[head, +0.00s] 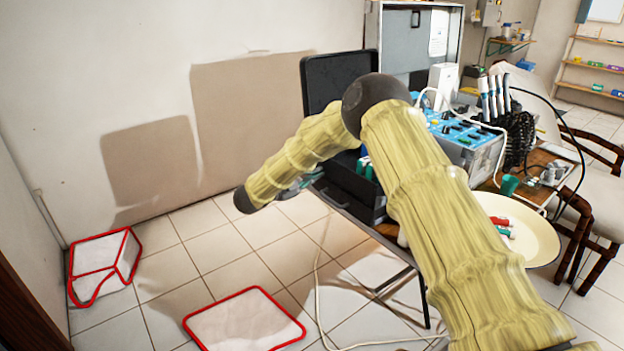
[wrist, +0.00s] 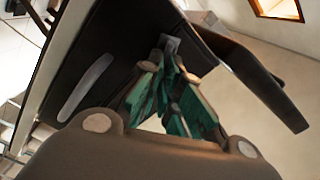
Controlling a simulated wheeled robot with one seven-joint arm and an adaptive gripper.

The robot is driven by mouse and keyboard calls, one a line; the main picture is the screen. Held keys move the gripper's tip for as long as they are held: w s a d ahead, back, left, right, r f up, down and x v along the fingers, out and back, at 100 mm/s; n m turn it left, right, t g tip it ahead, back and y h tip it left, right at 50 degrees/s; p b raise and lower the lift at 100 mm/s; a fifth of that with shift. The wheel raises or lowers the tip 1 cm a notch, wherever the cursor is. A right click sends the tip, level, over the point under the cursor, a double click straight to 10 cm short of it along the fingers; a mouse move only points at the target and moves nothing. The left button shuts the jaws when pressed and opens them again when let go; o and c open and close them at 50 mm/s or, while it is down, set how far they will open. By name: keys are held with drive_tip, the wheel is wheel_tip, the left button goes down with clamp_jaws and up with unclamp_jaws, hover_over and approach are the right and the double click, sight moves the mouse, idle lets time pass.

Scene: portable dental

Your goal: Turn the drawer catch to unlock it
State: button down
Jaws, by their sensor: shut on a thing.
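The drawer catch (wrist: 170,46) is a small grey tab on the dark front of a black case (wrist: 115,60) in the wrist view. My gripper (wrist: 172,68) has its teal-padded fingers closed together at the tab, shut on it; the fingertips partly cover it. In the head view, my gripper (head: 303,183) is at the left side of the black case (head: 352,192), partly hidden behind my arm. The catch itself cannot be made out there. A long grey handle (wrist: 86,88) lies on the same dark front, left of the catch.
The case's raised black lid (head: 337,77) stands behind my arm. A blue-topped instrument unit (head: 466,135) and a cream basin (head: 530,228) are to the right. Red-edged white items (head: 245,322) lie on the tiled floor, which is mostly open at the left. A cable hangs below the table.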

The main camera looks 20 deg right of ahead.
drive_tip(key=m+b, duration=0.1)
drive_tip(key=m, duration=0.1)
drive_tip(key=f+m+b, duration=0.1)
drive_tip(key=m+b, duration=0.1)
drive_tip(key=m, duration=0.1)
drive_tip(key=shift+s+b, duration=0.15)
drive_tip(key=shift+b, duration=0.15)
drive_tip(key=shift+m, duration=0.4)
drive_tip(key=c, duration=1.6)
unclamp_jaws()
drive_tip(key=shift+c, duration=0.2)
drive_tip(key=v, duration=1.2)
